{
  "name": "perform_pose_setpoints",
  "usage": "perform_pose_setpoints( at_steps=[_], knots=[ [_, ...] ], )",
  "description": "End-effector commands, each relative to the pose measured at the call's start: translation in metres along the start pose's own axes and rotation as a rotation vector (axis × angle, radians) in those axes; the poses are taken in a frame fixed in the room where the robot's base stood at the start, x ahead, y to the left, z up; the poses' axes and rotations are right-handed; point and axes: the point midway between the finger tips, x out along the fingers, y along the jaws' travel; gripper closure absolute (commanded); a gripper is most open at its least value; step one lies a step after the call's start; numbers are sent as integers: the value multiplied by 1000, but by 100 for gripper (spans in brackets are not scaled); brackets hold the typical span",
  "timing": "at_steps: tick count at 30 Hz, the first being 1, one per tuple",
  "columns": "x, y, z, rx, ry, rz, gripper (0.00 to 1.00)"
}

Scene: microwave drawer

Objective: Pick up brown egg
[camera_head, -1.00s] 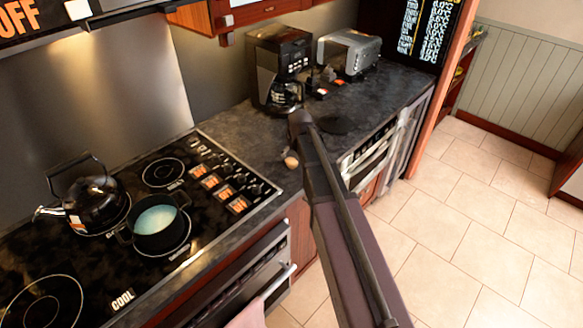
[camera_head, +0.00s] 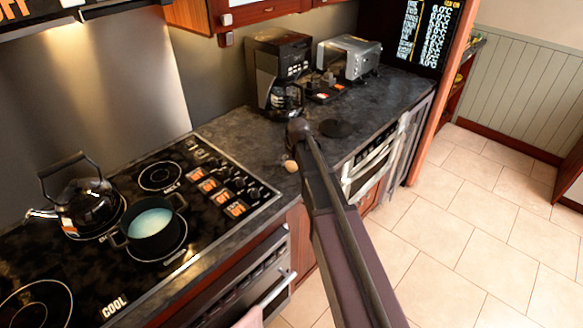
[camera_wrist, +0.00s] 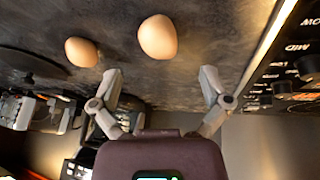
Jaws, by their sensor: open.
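Two eggs lie on the dark countertop in the wrist view. The larger, paler tan egg (camera_wrist: 157,37) lies just beyond the gap between my fingertips. The smaller, browner egg (camera_wrist: 81,52) lies to its left, outside the left finger. My gripper (camera_wrist: 160,80) is open and empty, with its fingers on either side of the larger egg's line. In the head view, one egg (camera_head: 291,166) shows on the counter beside my arm; I cannot tell which one it is. My arm hides much of the gripper there.
The cooktop (camera_head: 210,190) with a pot (camera_head: 153,228) and a kettle (camera_head: 85,205) is on the left. A coffee maker (camera_head: 283,70) and a toaster oven (camera_head: 348,57) stand behind. A dark round disc (camera_head: 338,128) lies on the counter right of my arm.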

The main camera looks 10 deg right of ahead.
Motion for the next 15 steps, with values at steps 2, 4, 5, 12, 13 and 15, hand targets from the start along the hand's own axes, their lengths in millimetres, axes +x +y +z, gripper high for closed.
perform_pose_setpoints(
  at_steps=[2, 4, 5, 12, 13, 15],
  knots=[
    [1, 0, 0, 0, 0, 0, 3],
    [4, 0, 0, 0, 0, 0, 3],
    [5, 0, 1, 0, 0, 0, 3],
    [23, 1, 2, 0, 0, 0, 3],
    [26, 1, 2, 0, 0, 0, 3],
    [32, 2, 3, 0, 0, 0, 3]
  ],
)
